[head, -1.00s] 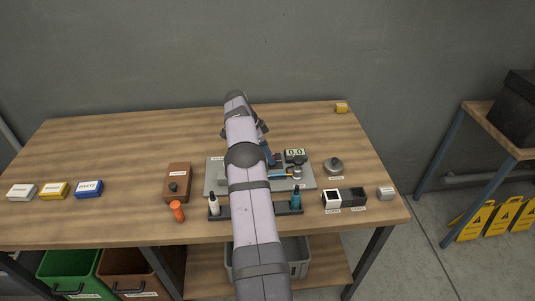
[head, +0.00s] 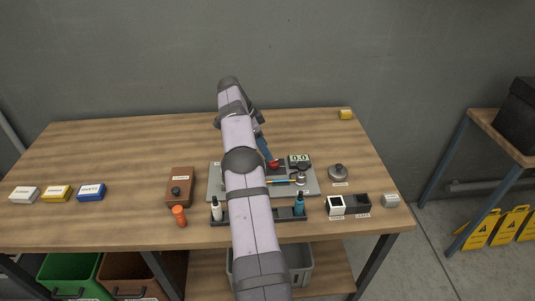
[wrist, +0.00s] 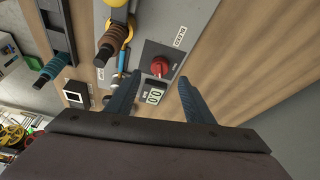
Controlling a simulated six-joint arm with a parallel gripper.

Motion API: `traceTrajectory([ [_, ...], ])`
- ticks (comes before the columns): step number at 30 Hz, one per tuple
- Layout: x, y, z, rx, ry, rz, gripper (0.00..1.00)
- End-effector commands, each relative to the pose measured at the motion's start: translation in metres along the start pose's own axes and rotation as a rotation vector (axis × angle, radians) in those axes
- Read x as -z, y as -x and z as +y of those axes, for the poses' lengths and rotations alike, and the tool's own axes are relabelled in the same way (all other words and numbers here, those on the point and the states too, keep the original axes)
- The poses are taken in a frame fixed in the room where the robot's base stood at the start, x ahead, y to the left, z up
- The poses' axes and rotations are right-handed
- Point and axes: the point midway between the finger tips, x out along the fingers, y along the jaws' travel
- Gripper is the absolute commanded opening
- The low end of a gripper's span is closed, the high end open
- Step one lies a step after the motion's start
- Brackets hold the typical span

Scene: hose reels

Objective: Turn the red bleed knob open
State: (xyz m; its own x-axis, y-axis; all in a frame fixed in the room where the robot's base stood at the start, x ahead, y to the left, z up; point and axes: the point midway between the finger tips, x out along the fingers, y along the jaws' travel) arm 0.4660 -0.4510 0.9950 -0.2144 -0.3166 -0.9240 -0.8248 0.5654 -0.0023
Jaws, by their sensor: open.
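The red bleed knob (wrist: 159,67) sits on a dark square plate with a label in the wrist view. It also shows as a small red spot (head: 273,164) beside my gripper's blue finger in the head view. My gripper (wrist: 158,79) is open and empty, with one blue finger to each side of the knob as pictured. I cannot tell how far the fingertips are above it, and no contact shows.
A dark rack (head: 285,213) with bottles stands in front. A round grey piece (head: 338,172) and two small boxes (head: 349,205) are to the right. The table's back is mostly clear.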

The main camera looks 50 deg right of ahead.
Motion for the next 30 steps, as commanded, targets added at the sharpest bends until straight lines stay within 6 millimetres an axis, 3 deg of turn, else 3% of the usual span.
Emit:
traceTrajectory([
  [13,0.001,0.007,0.001,-0.002,0.000,0.000,0.48],
  [16,0.010,0.005,0.003,-0.007,-0.015,0.000,0.48],
  [19,0.036,0.016,0.005,0.005,-0.056,0.003,0.48],
  [23,0.086,0.048,0.010,0.047,-0.135,0.013,0.48],
  [27,0.133,0.069,0.038,0.027,-0.203,0.008,0.48],
  [30,0.144,0.071,0.063,-0.015,-0.230,-0.039,0.48],
])
